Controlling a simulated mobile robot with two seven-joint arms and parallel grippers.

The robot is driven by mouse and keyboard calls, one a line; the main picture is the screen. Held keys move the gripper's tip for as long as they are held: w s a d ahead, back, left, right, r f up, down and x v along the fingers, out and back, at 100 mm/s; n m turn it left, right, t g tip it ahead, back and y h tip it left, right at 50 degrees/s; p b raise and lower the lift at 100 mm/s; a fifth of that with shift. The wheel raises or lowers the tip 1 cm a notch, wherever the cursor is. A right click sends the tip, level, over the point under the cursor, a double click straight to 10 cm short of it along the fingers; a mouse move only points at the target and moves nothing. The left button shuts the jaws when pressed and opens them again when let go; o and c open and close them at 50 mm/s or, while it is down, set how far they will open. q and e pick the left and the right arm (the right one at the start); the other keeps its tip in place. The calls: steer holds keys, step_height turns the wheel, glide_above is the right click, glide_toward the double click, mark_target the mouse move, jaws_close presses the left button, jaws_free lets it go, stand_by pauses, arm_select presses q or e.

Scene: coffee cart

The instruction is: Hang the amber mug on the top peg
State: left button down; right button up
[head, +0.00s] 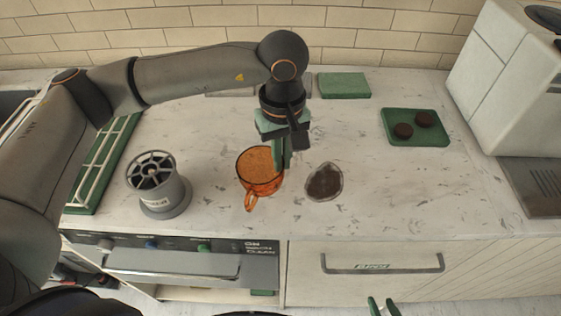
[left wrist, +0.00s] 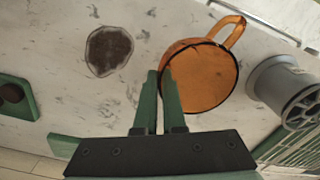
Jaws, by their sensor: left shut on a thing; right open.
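The amber mug (head: 260,172) is see-through orange and appears upright on the pale counter, its handle toward the front edge. It also shows in the left wrist view (left wrist: 205,77), with the handle at the top. My left gripper (head: 280,158) points down at the mug's right side, shut on its wall near the rim. In the left wrist view its green fingers (left wrist: 161,88) are close together at the mug's edge. My right gripper (head: 383,306) shows only its green fingertips at the bottom edge, apart and empty. I see no peg in either view.
A grey spoked-top cylinder (head: 160,185) stands left of the mug. A dark round patch (head: 324,182) lies right of it. A green tray (head: 414,127) with two dark discs and a green block (head: 344,85) are farther back. A white machine (head: 505,75) stands at right.

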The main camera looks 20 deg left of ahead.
arm_select(q)
steer(key=f, duration=0.2)
steer(key=w+f, duration=0.1)
steer(key=f, duration=0.1)
steer(key=shift+a, duration=0.3)
steer(key=c, duration=1.5)
jaws_free()
steer(key=shift+f, duration=0.15)
steer(key=o, duration=0.5)
